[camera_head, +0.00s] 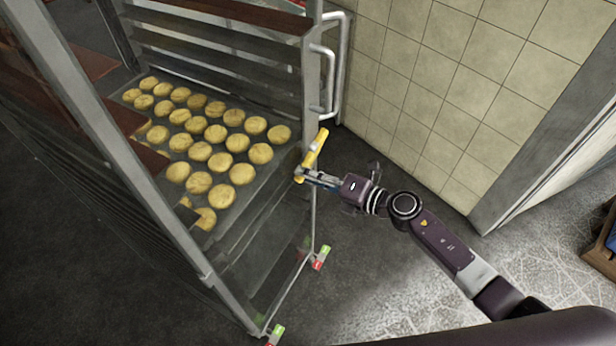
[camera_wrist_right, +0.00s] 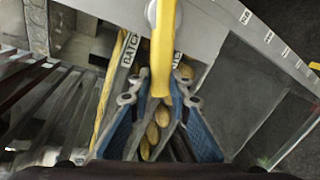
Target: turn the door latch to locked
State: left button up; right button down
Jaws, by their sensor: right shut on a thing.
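The yellow door latch (camera_head: 315,146) is at the right front post of the metal rack (camera_head: 311,85). In the head view its handle slants from upper right to lower left. In the wrist view the yellow handle (camera_wrist_right: 162,45) hangs down from a round pale pivot at the top. My right gripper (camera_head: 302,177) is shut on the lower end of the handle, with its blue fingers (camera_wrist_right: 159,92) on either side of it. A label reading "BATCH" (camera_wrist_right: 131,50) is beside the handle, partly covered. My left gripper is out of view.
The rack holds a tray of round pastries (camera_head: 222,138) behind the latch. Metal bar handles (camera_head: 328,80) stand behind the rack post, near the tiled wall (camera_head: 420,85). Floor is open below my right arm.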

jog(key=shift+w+d+f+n+t+b, duration=0.15)
jog(key=shift+w+f+n+t+b, duration=0.1)
jog(key=shift+f+n+b, duration=0.4)
jog(key=shift+w+d+f+n+t+b, duration=0.1)
jog(key=shift+f+n+t+b, duration=0.2)
jog(key=shift+n+b, duration=0.5)
jog(key=c, duration=1.8)
grip_release()
jog(key=shift+o, duration=0.2)
jog(key=shift+d, duration=0.1)
jog(key=v, duration=1.2)
jog(key=shift+r, duration=0.15)
